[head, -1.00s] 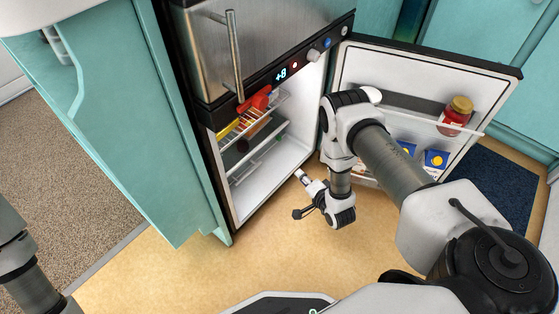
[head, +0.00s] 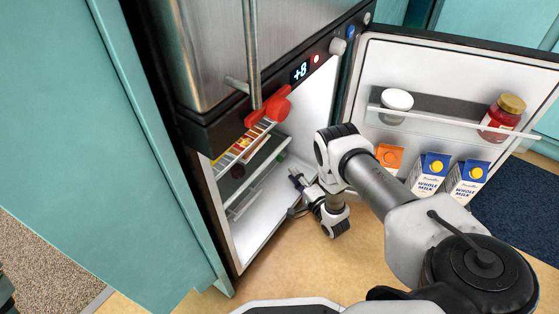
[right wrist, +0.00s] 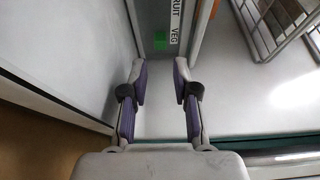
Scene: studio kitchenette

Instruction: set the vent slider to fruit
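The vent label (right wrist: 176,22), a white strip reading "...RUIT" and "VEG", is at the top of the right wrist view on a grey panel (right wrist: 147,14) inside the fridge. A small green square (right wrist: 160,41) sits beside "VEG"; I cannot tell whether it is the slider. My right gripper (right wrist: 161,82) is open and empty, its two fingers pointing toward the label with a gap before it. In the head view this gripper (head: 297,194) is low at the open fridge's front. My left gripper is out of view.
The fridge door (head: 450,75) stands open on the right, holding milk cartons (head: 429,174), a white tub (head: 396,103) and a red jar (head: 502,118). A teal cabinet (head: 110,190) flanks the left.

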